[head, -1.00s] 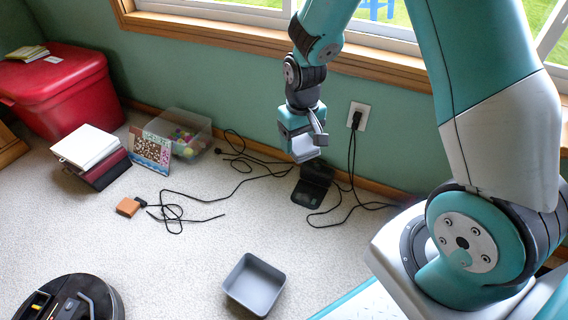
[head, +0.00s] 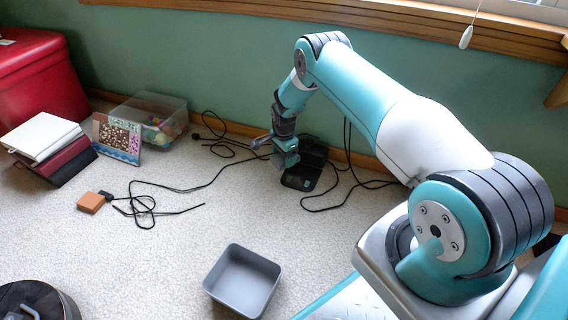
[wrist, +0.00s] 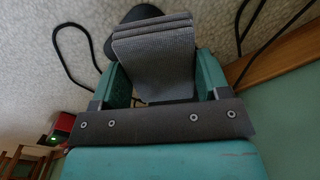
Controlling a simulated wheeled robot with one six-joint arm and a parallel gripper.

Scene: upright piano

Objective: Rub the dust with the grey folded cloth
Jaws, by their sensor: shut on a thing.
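My gripper (head: 283,160) is low over the floor near the wall, at the left edge of a black dock-like device (head: 308,165). In the wrist view my gripper (wrist: 155,75) is shut on the grey folded cloth (wrist: 153,50), whose layered end sticks out beyond the fingers. Part of the black device (wrist: 140,14) shows just past the cloth's end. In the head view the cloth is too small or hidden to make out, and I cannot tell whether it touches the device. I cannot make out the dust in either view.
Black cables (head: 215,180) run over the carpet on both sides of the device. A clear bin (head: 150,115), books (head: 50,145) and an orange block (head: 91,203) lie left. A grey open tray (head: 242,280) and a round robot vacuum (head: 35,300) are in front.

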